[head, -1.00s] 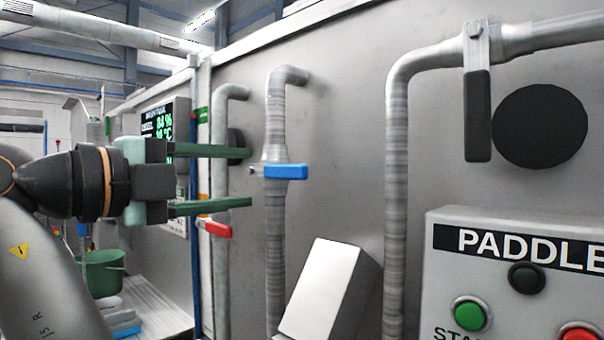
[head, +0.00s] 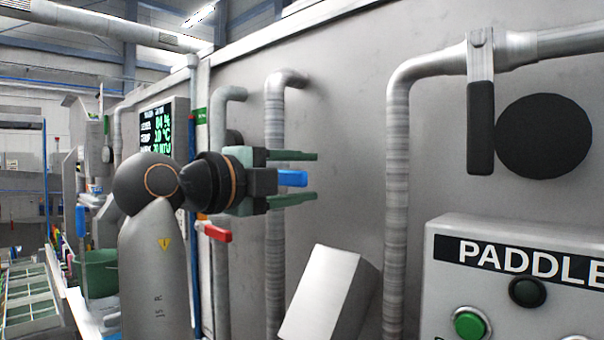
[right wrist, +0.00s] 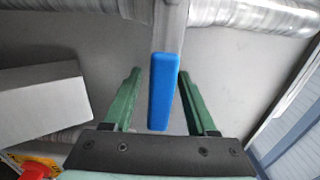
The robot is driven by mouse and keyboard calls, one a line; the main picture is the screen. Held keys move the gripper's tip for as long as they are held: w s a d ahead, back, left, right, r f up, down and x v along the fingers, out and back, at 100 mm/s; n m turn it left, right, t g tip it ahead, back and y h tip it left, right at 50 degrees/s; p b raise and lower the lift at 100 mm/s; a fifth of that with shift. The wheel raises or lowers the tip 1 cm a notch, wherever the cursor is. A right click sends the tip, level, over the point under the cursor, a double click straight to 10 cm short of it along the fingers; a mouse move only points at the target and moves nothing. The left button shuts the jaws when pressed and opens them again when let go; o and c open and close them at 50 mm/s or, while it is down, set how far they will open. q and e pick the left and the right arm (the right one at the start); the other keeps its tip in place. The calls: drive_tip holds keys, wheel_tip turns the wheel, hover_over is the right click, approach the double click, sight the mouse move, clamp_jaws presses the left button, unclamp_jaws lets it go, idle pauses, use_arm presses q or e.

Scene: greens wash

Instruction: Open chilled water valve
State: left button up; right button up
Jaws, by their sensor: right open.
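The blue valve handle (head: 292,178) sits on a vertical grey pipe (head: 275,120) on the metal wall and points sideways across it. My right gripper (head: 305,178) is open, with one green finger above the handle and one below. In the right wrist view the blue handle (right wrist: 162,92) lies between the two green fingers (right wrist: 160,100), with a gap visible on the left and a narrower one on the right. The handle's pivot is hidden behind the gripper in the head view. My left gripper is not in view.
A red valve handle (head: 217,233) is on the pipe to the left, below my gripper. A slanted white box (head: 318,295) is below right. A PADDLE button panel (head: 510,280) and a black-handled lever (head: 480,125) are at right. A green bucket (head: 98,272) is at lower left.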

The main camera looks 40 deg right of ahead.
clamp_jaws()
idle(0.5)
idle(1.0)
